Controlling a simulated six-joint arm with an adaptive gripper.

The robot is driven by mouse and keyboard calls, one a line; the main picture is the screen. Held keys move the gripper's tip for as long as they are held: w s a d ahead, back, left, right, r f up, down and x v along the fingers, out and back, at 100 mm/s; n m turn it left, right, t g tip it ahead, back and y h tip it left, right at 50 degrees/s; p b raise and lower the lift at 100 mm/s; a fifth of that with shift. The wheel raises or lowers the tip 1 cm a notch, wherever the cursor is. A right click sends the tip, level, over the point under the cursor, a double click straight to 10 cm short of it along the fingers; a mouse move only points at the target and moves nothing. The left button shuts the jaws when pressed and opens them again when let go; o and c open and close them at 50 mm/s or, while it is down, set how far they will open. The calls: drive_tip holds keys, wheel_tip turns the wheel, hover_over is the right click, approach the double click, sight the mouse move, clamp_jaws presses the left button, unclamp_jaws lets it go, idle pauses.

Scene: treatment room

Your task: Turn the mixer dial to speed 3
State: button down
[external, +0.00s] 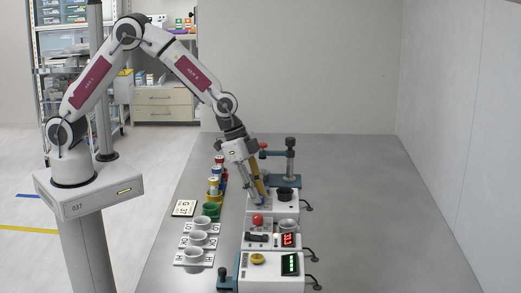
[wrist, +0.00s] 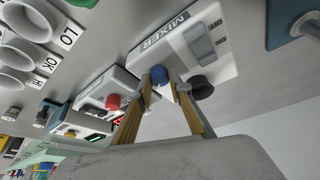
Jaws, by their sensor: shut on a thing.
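The mixer (wrist: 188,50) is a white unit with a MIXER label, a grey panel and a round black part (wrist: 201,88) on top. In the external view the mixer (external: 291,207) is the rear white unit of the row. Its blue dial (wrist: 160,74) sits between my fingertips in the wrist view. My gripper (wrist: 165,87) is shut on this dial, with yellow-sided fingers on either side. In the external view my gripper (external: 262,203) reaches down to the mixer's left side and largely hides the dial. I cannot read the dial's pointer or speed marks.
Close in front stands a white unit with a red knob (external: 257,220) and red display (external: 288,240). The front unit has a yellow knob (external: 257,258). A clamp stand (external: 289,158) is behind. The table's right side is clear.

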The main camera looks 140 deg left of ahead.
drive_tip(key=shift+m, duration=0.4)
drive_tip(key=shift+a+m+h, duration=0.15)
drive_tip(key=shift+m+h, duration=0.85)
drive_tip(key=shift+m, duration=1)
drive_tip(key=shift+m+h, duration=0.6)
drive_tip(key=shift+m, duration=1.1)
drive_tip(key=shift+a, duration=0.1)
drive_tip(key=c, duration=1.8)
unclamp_jaws()
drive_tip(key=shift+c, duration=0.2)
drive_tip(key=v, duration=0.7)
drive_tip(key=shift+r, duration=0.25)
